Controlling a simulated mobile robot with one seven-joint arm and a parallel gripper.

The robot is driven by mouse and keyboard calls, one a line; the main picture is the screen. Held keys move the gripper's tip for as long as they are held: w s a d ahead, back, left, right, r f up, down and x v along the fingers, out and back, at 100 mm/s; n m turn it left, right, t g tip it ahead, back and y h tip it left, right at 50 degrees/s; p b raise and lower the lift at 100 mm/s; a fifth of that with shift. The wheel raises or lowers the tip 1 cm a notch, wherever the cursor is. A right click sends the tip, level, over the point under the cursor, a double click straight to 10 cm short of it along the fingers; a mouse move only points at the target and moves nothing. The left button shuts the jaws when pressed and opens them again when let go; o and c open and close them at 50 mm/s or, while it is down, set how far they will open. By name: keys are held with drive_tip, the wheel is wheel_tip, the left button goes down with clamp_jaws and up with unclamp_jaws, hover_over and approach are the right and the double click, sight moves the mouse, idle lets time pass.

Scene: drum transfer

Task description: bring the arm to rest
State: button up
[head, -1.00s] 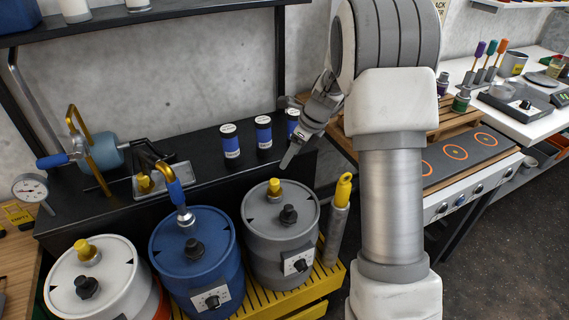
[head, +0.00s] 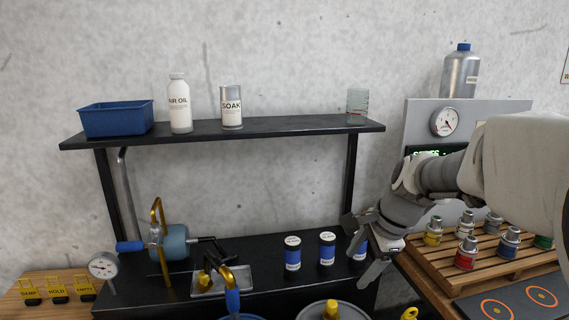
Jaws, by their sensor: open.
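My arm (head: 525,160) comes in from the right edge of the head view and reaches left, bent at the wrist. My gripper (head: 362,268) hangs in front of the right end of the black bench, with its fingers pointing down and left. It is open, and nothing shows between its fingers. It partly hides the rightmost of three blue-labelled jars (head: 360,246); whether it touches that jar I cannot tell.
A black shelf (head: 290,127) above holds a blue bin (head: 116,118), bottles and a beaker. A blue pump (head: 175,243) stands on the bench at left. A wooden pallet (head: 480,262) with several small cans lies right of my gripper. Drum tops show at the bottom edge.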

drive_tip(key=s+r+n+t+h+p, duration=0.1)
drive_tip(key=s+r+n, duration=0.2)
drive_tip(key=s+n, duration=0.5)
drive_tip(key=s+a+r+n+t+h+p, duration=0.1)
drive_tip(key=s+r+n+p, duration=0.1)
drive_tip(key=s+n, duration=0.6)
drive_tip(key=s+r, duration=0.1)
drive_tip(key=s, duration=0.3)
drive_tip(key=shift+r, duration=0.4)
